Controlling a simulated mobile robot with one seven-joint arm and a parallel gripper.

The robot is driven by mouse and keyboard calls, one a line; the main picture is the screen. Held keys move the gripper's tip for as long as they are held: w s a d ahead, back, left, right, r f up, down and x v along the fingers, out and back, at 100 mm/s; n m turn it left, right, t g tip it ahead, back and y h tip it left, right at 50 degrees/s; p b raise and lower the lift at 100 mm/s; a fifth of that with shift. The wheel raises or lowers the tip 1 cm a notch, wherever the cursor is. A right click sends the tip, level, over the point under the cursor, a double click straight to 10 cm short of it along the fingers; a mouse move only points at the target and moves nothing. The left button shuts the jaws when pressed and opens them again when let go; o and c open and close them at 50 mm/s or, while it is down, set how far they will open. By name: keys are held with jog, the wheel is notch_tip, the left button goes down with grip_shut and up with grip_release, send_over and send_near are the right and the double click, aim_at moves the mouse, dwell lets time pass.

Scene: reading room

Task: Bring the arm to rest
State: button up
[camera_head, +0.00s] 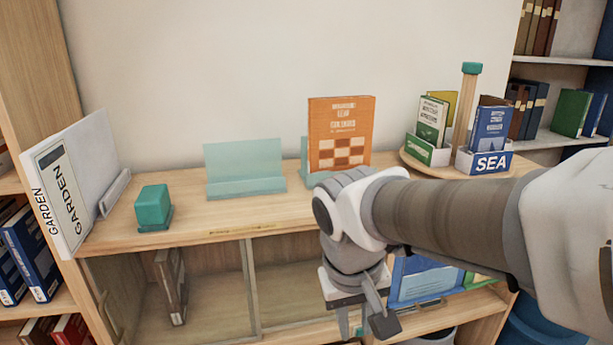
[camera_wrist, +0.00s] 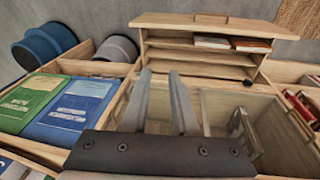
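My gripper (camera_head: 362,326) points downward in front of the cabinet, below the top board, with my arm coming in from the right. In the wrist view my gripper (camera_wrist: 160,76) shows two grey fingers apart, with nothing between them. An orange book (camera_head: 341,128) stands upright on a clear teal stand (camera_head: 304,160) behind my wrist; its lower edge is partly hidden. A second clear teal stand (camera_head: 244,170) is empty.
The wooden top (camera_head: 225,222) also holds a teal block (camera_head: 153,208), a white GARDEN panel (camera_head: 75,180) and a round rack with a SEA bin (camera_head: 484,162). Open compartments (camera_head: 215,300) lie below. A blue book (camera_wrist: 72,108) and green book (camera_wrist: 32,101) lie left in the wrist view.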

jog(key=s+d+r+m+t+y, duration=0.1)
jog(key=s+d+r+m+t, duration=0.1)
jog(key=s+d+r+t, duration=0.35)
notch_tip(320, 180, up, 19)
jog(key=d+g+p, duration=0.1)
jog(key=p, duration=1.9)
jog(key=shift+s+d+f+g, duration=0.15)
jog(key=shift+s+d+g, duration=0.05)
jog(key=shift+g, duration=0.15)
jog(key=shift+a, duration=0.1)
